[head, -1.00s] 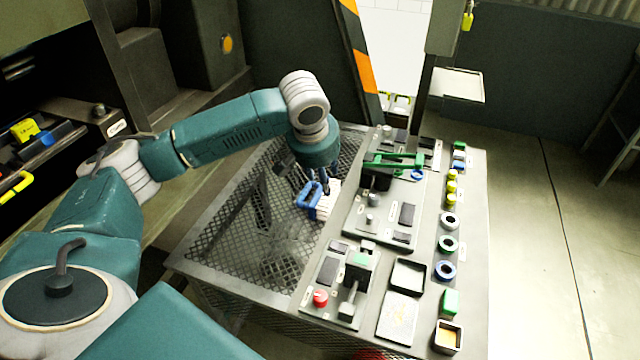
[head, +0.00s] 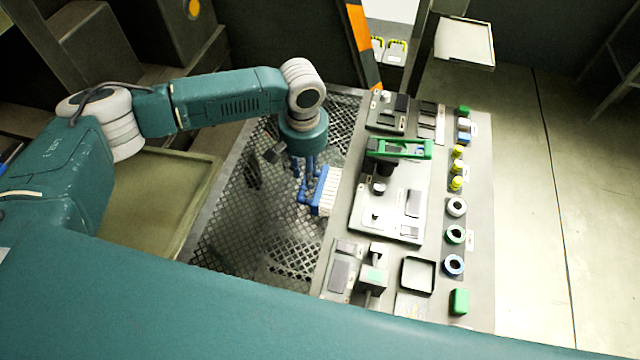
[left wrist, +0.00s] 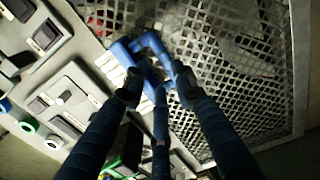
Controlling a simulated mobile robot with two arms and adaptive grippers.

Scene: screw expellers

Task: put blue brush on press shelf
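The blue brush (head: 325,190) with white bristles is on the mesh part of the table, beside the raised fixture plate. In the left wrist view the brush (left wrist: 150,62) shows a blue loop-like handle, with bristles at its left. My left gripper (head: 308,182) points down at the handle. Its fingertips (left wrist: 158,88) are apart, on both sides of the handle; whether they press on it is unclear. My right gripper is not in view. A pale flat shelf (head: 465,42) stands at the upper right; I cannot tell whether it is the press shelf.
The table holds a green clamp-like part (head: 400,149), an open black tray (head: 418,275) and a green block (head: 460,301). Several rings and yellow parts line its right edge. Open floor (head: 535,230) lies to the right. An orange-striped post (head: 363,45) stands behind.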

